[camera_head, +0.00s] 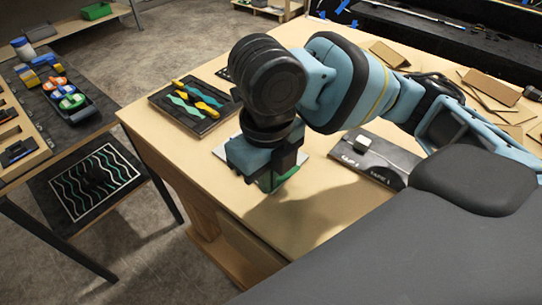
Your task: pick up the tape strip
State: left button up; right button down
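Small blue strips that look like tape (342,6) show at the back edge of the wooden table (325,205), beside a dark console (430,30). I cannot tell which one is the tape strip. My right gripper (277,178) points down low over the table's left part, well in front of those blue pieces. A green piece (266,181) shows at its fingertips, partly hidden. I cannot tell whether the fingers are shut on it. A pale flat sheet (226,150) lies partly behind the gripper. My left gripper is out of view.
A dark tray (163,101) with green and yellow tools lies left of the gripper. A grey fixture (352,160) with a pale block stands to its right. Table room in front of the gripper is clear.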

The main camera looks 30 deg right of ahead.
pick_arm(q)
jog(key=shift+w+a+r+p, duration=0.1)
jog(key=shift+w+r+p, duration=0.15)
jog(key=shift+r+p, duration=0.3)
pick_arm(e)
jog(key=s+a+r, duration=0.1)
jog(key=s+a, duration=0.5)
jog(key=s, duration=0.2)
jog(key=shift+s, duration=0.15)
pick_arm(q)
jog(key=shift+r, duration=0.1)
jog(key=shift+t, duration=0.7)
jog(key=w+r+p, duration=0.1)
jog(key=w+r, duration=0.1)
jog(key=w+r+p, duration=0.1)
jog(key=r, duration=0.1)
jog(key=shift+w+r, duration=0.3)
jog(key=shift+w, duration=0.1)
pick_arm(e)
notch_tip(320, 180, up, 4)
jog(key=shift+f, duration=0.1)
jog(key=shift+w, duration=0.2)
